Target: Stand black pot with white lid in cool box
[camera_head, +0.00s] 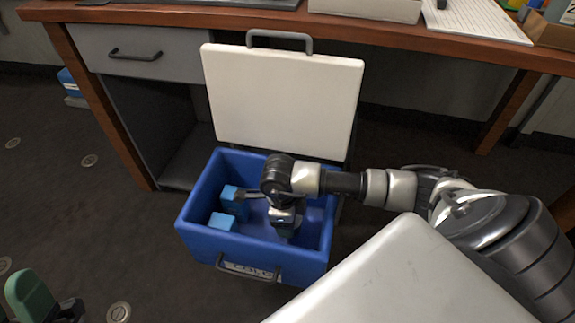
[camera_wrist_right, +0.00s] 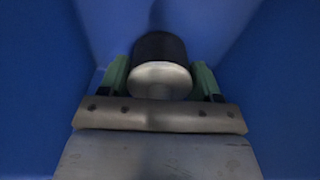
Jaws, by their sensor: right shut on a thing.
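The cool box (camera_head: 232,245) is a blue open box on the floor, with its white lid (camera_head: 285,100) swung up at the back. My right gripper (camera_head: 286,228) reaches down inside the right part of the box. In the right wrist view, the black pot with white lid (camera_wrist_right: 160,78) is between the green fingers of my right gripper (camera_wrist_right: 160,85), which is shut on it. Blue walls surround it there. In the head view the pot is mostly hidden by my gripper; I cannot tell whether it touches the box floor. My left gripper (camera_head: 45,300) shows only partly at the lower left corner.
Light-blue blocks (camera_head: 222,221) lie in the left part of the box. A wooden desk (camera_head: 400,35) with a grey drawer (camera_head: 145,52) stands behind the raised lid. The dark floor left of the box is mostly free.

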